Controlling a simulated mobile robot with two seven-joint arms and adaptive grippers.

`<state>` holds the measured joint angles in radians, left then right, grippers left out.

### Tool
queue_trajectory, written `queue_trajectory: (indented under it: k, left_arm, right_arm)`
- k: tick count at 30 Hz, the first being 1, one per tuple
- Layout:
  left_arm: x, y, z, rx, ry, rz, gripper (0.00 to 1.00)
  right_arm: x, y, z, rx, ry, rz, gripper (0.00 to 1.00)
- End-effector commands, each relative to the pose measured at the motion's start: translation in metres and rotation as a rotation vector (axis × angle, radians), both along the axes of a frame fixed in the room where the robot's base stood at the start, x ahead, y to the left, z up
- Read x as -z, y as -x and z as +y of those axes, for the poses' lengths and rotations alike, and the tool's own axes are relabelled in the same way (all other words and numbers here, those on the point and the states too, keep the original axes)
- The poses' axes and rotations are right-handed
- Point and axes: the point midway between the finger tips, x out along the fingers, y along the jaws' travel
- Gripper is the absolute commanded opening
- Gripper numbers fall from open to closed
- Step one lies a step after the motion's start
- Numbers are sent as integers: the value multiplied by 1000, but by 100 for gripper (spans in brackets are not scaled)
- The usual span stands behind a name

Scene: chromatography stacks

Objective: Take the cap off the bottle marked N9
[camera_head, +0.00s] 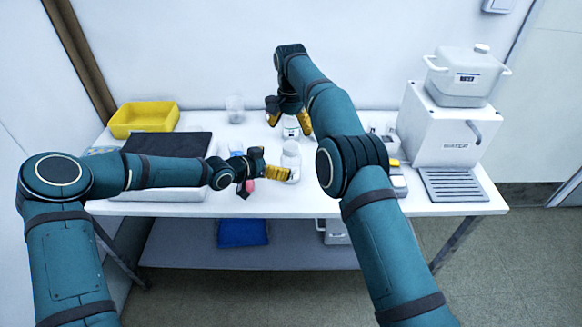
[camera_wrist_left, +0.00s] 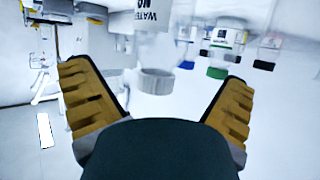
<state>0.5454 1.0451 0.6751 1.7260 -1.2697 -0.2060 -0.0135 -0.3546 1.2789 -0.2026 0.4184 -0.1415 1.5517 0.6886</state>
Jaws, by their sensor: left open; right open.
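A clear bottle (camera_head: 291,160) stands on the white table just beyond my left gripper (camera_head: 277,174). In the left wrist view, which is tilted over, a bottle with a WATER label (camera_wrist_left: 150,45) hangs between my left fingers (camera_wrist_left: 158,100). The label's second line starts with N, but its other character is unclear. Its pale cap (camera_wrist_left: 156,81) faces the jaws, and the open fingers stand apart on both sides without visible contact.
Several bottles with coloured caps, one green (camera_wrist_left: 217,72), show to the side in the left wrist view. A clear beaker (camera_head: 235,108) and a yellow tray (camera_head: 143,119) stand at the back left. A white machine (camera_head: 445,130) stands at the right.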

Motion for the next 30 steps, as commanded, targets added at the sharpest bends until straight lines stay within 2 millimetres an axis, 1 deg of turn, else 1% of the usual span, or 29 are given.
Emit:
queue_trajectory:
  k: [1, 3, 10, 16, 25, 26, 27, 29, 30]
  left_arm:
    - [4, -6, -8, 2, 1, 1, 100]
    - [9, -13, -17, 1, 2, 0, 100]
    - [22, -33, -39, 1, 1, 0, 100]
    - [26, -41, -48, 1, 0, 0, 100]
    - [27, -42, -49, 0, 0, 0, 100]
    - [27, -42, -49, 0, 0, 0, 93]
    - [27, -42, -49, 0, 0, 0, 79]
    - [27, -42, -49, 0, 0, 0, 58]
    - [27, -42, -49, 0, 0, 0, 44]
  right_arm:
    - [0, 0, 0, 0, 0, 0, 80]
    - [0, 0, 0, 0, 0, 0, 80]
    - [0, 0, 0, 0, 0, 0, 80]
    - [0, 0, 0, 0, 0, 0, 80]
    - [0, 0, 0, 0, 0, 0, 80]
    - [0, 0, 0, 0, 0, 0, 80]
    - [0, 0, 0, 0, -1, 0, 80]
    - [0, 0, 0, 0, 0, 0, 80]
    - [0, 0, 0, 0, 0, 0, 80]
